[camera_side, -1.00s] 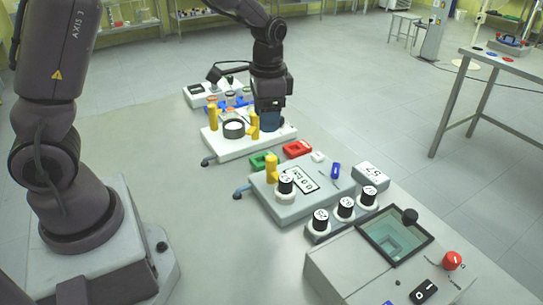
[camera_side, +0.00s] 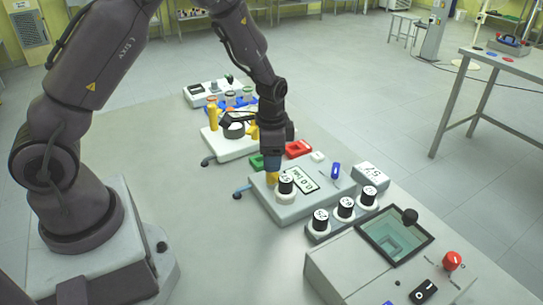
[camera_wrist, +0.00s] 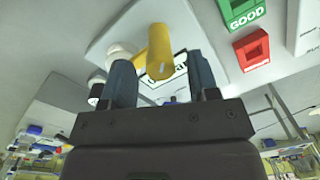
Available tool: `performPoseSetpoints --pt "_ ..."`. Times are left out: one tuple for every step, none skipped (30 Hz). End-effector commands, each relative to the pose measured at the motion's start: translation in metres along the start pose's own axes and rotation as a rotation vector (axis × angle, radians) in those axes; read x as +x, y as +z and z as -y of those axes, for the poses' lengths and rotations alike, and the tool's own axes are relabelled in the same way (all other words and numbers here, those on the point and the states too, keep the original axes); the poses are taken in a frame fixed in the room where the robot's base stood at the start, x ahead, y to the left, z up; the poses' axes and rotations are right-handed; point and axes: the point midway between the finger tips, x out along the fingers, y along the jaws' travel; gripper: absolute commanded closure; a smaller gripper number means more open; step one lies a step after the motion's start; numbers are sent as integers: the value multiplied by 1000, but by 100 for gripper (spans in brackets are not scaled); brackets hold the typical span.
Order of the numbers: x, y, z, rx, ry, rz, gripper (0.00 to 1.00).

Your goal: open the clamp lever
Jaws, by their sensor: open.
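A yellow upright handle (camera_side: 271,180) stands on a grey pressure unit (camera_side: 290,213) with a "0.0 bar" display. My gripper (camera_side: 271,166) is right above this handle in the side view, pointing down. In the wrist view, the yellow handle (camera_wrist: 160,52) lies between the two blue fingers of my gripper (camera_wrist: 160,76), which are apart. I cannot tell whether either finger touches it. A small blue-ended lever (camera_side: 241,191) sticks out at the unit's left side. The frames do not make clear which of these parts is the clamp lever.
The unit also carries a black-and-white weight (camera_side: 286,185) and a blue knob (camera_side: 335,170). Several similar weights stand on a rack (camera_side: 318,235) to the right. Green (camera_side: 257,162) and red (camera_side: 298,149) trays lie behind. The bench left of the unit is clear.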

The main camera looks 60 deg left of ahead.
Motion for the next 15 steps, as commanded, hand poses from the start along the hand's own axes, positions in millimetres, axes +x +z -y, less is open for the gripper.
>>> performPoseSetpoints --pt "3 0 0 0 0 0 45" --pt "4 0 0 0 -1 -1 45" --pt "5 0 0 0 -1 -1 45" --pt "6 0 0 0 -1 -1 45" --pt "6 0 0 1 -1 -1 45" --pt "6 0 0 1 -1 -1 45" --pt "6 0 0 1 -1 -1 45" --pt "6 0 0 1 -1 -1 45" --pt "6 0 0 1 -1 -1 45" --pt "6 0 0 1 -1 -1 45" --pt "6 0 0 1 -1 -1 45" --pt "6 0 0 1 -1 -1 55" --pt "6 0 0 1 -1 -1 61" --pt "6 0 0 1 -1 -1 68" --pt "6 0 0 1 -1 -1 78"
